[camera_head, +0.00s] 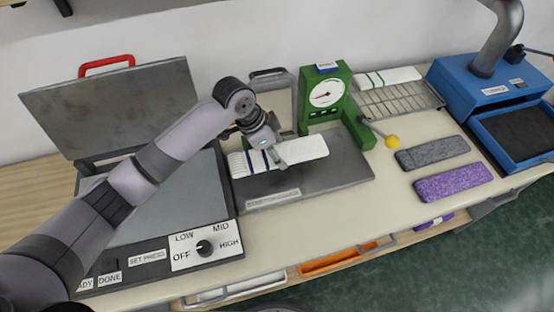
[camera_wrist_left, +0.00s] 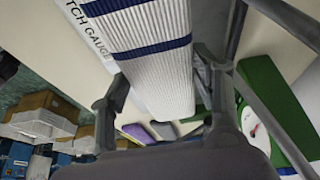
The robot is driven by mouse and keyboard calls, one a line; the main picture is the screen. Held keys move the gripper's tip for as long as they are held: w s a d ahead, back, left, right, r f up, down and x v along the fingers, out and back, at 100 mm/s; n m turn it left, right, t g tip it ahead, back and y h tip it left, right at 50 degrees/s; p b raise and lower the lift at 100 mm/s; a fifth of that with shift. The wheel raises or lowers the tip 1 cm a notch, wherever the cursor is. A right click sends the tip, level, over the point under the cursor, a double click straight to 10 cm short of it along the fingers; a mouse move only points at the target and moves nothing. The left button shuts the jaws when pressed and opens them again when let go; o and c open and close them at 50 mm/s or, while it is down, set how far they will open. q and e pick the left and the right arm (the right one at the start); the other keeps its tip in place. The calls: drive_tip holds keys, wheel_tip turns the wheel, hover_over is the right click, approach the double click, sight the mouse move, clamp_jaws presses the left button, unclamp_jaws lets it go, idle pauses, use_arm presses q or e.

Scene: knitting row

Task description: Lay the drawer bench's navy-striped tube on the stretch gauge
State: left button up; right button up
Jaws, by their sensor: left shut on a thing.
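The navy-striped tube (camera_head: 306,148) is white and ribbed, with navy stripes near its left end. My left gripper (camera_head: 275,155) is shut on it near the striped end; the tube also fills the upper middle of the left wrist view (camera_wrist_left: 158,70), between the fingers (camera_wrist_left: 160,88). The tube lies lengthwise over the back part of the stretch gauge's grey plate (camera_head: 325,181). I cannot tell whether it touches the plate. The gauge's green dial housing (camera_head: 310,117) stands behind it. My right gripper is not in view.
A press with an open lid (camera_head: 120,105) and a knob panel stands at left. To the right are a yellow-knobbed lever (camera_head: 392,142), a rack (camera_head: 400,100) with a green-striped white tube (camera_head: 388,78), grey (camera_head: 432,152) and purple (camera_head: 453,183) pieces, and a blue machine (camera_head: 480,85).

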sight(277, 171)
use_arm(q)
drive_tip(key=shift+d+f, duration=0.1)
drive_tip(key=shift+f, duration=0.75)
wheel_tip(277, 171, down, 3)
drive_tip(key=shift+f+p, duration=0.2)
drive_tip(key=shift+p, duration=0.15)
drive_tip(key=shift+f, duration=0.45)
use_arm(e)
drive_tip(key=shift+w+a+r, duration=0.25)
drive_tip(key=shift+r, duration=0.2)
use_arm(q)
drive_tip(key=o, duration=0.9)
drive_tip(key=shift+f, duration=0.1)
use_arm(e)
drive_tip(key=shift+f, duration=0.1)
